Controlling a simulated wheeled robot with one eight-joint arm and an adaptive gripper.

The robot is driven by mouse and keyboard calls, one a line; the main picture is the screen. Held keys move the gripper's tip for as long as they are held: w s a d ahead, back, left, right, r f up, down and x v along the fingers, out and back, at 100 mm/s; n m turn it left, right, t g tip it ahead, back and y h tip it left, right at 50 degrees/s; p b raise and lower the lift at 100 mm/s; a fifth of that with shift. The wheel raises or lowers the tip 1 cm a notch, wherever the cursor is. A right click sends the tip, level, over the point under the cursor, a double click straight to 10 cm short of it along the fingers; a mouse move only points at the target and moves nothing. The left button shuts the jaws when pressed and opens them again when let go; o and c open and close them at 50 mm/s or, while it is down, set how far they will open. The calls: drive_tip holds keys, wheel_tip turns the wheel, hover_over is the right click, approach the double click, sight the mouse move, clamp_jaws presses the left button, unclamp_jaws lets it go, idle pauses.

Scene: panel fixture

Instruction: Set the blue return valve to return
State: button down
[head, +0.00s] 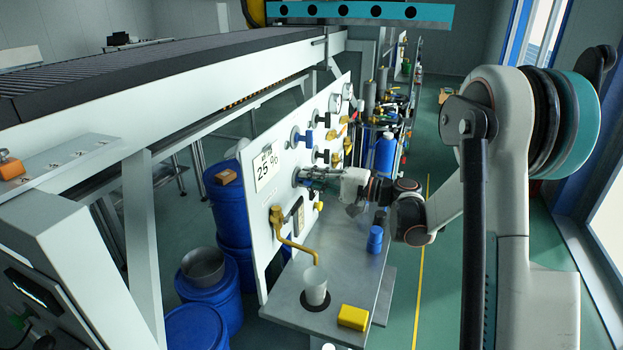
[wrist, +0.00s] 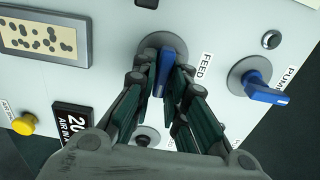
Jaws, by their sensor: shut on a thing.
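A blue lever handle (wrist: 167,62) on a round grey base sits on the white panel in the wrist view, beside the printed word FEED. My gripper (wrist: 164,84) has its fingers closed on both sides of this handle, which points down the picture. In the head view my gripper (head: 308,177) reaches the panel from the right, and the gripped handle is hard to make out there. A second blue handle (wrist: 267,95) sits to the right in the wrist view, beside a partly cut-off label starting PU. I cannot read a RETURN label.
The panel (head: 262,225) also carries a 25 % card (head: 266,168), gauges and other valves. On the shelf below stand a white cup (head: 316,288) under a brass spout (head: 292,242), a yellow block (head: 353,317) and a blue jar (head: 376,240). A yellow knob (wrist: 25,124) is at left.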

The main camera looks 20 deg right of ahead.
drive_tip(key=c, duration=1.7)
unclamp_jaws()
drive_tip(key=v, duration=1.2)
